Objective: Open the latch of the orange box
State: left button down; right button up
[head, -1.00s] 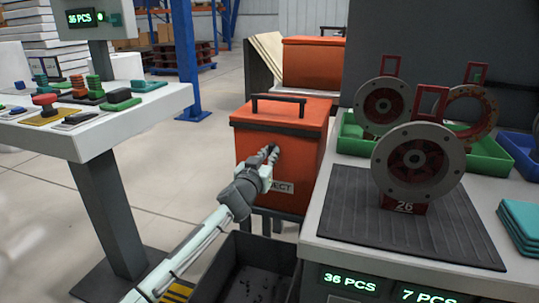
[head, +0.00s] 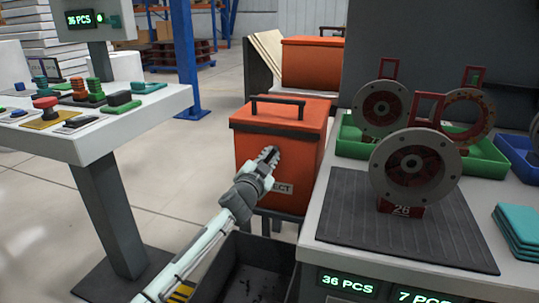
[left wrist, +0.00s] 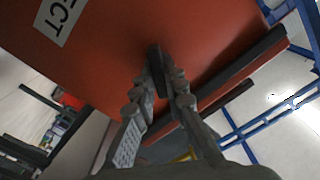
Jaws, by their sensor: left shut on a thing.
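The orange box (head: 258,147) stands left of the grey workbench in the head view, with a dark lid edge and a black handle (head: 278,104) on top. Its front carries a pale label ending in "ECT". My left gripper (head: 270,156) is at the front face of the box, above the label. In the left wrist view, the orange face fills the upper part, and my left gripper (left wrist: 166,76) is shut on a small dark latch (left wrist: 155,66) that stands out from it. The fingers hide part of the latch. My right gripper is not in view.
The workbench (head: 335,235) at right holds a dark mat, flanged wheel parts (head: 417,163) and green bins (head: 489,158). A control console (head: 75,140) stands at left. A dark open bin (head: 245,268) sits below my left arm. A second orange box (head: 312,62) is behind.

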pick_arm(q)
jog(key=shift+m, duration=1)
jog(key=m, duration=0.3)
jog(key=shift+f+m+p, duration=0.1)
jog(key=shift+m+p, duration=0.2)
jog(key=shift+p, duration=0.1)
jog(key=m, duration=0.4)
jog(key=shift+d+f, duration=0.1)
jog(key=shift+f, duration=0.05)
jog(key=shift+m+p, duration=0.3)
jog(key=shift+m, duration=0.6)
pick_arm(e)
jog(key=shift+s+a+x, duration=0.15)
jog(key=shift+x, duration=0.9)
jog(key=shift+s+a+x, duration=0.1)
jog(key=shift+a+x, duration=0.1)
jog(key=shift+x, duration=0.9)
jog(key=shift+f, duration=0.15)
pick_arm(q)
jog(key=c, duration=1.6)
grip_release()
jog(key=shift+o, duration=0.2)
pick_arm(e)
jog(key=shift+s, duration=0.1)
